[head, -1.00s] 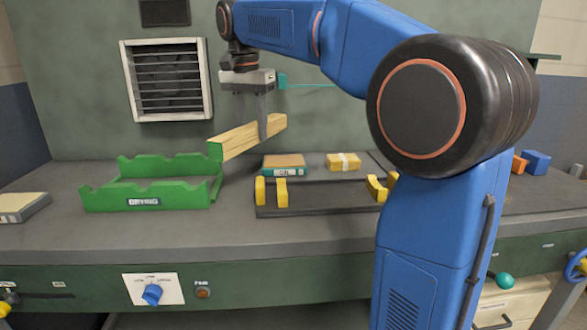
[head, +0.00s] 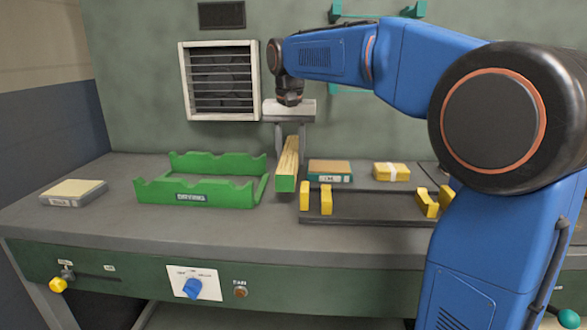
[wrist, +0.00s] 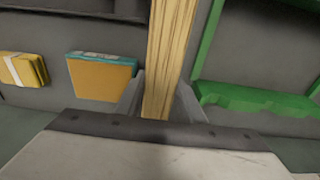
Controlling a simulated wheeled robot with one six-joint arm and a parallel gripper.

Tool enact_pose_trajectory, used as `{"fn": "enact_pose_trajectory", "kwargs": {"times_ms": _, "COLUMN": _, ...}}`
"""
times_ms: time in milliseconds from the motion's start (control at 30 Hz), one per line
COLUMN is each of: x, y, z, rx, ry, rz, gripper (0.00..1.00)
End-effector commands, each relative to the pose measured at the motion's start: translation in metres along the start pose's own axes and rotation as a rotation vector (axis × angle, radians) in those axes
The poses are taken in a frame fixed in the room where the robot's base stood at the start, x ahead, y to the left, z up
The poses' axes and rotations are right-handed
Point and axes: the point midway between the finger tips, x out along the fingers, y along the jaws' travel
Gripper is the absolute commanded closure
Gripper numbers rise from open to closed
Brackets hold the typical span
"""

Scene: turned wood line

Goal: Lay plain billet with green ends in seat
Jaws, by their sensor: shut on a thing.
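The plain wooden billet (head: 289,157) has a green end facing the front in the head view. My gripper (head: 290,142) is shut on it and holds it above the bench, pointing front to back. In the wrist view the billet (wrist: 168,60) runs between the fingers of my gripper (wrist: 158,98). Its far end is out of that frame. The green rack with notched walls (head: 200,190), with a label on its front, stands just left of the billet; its notches look empty. A dark stand with yellow supports (head: 365,207) is to the right, also empty.
A teal-edged box (head: 330,171) and a banded yellow pack (head: 391,172) lie behind the dark stand. A labelled block (head: 73,193) lies at the far left. The bench (head: 110,225) between that block and the rack is clear. A vented wall panel (head: 220,82) is behind.

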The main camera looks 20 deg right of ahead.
Motion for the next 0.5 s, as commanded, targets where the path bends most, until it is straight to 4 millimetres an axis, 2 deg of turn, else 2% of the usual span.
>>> {"fn": "enact_pose_trajectory", "kwargs": {"times_ms": 167, "x": 0.013, "y": 0.000, "z": 0.002, "rx": 0.001, "ry": 0.000, "rz": 0.000, "gripper": 1.00}}
{"fn": "enact_pose_trajectory", "kwargs": {"times_ms": 333, "x": 0.036, "y": 0.000, "z": 0.005, "rx": 0.001, "ry": -0.001, "rz": 0.001, "gripper": 1.00}}
{"fn": "enact_pose_trajectory", "kwargs": {"times_ms": 500, "x": 0.041, "y": 0.000, "z": 0.005, "rx": 0.001, "ry": 0.002, "rz": -0.001, "gripper": 1.00}}
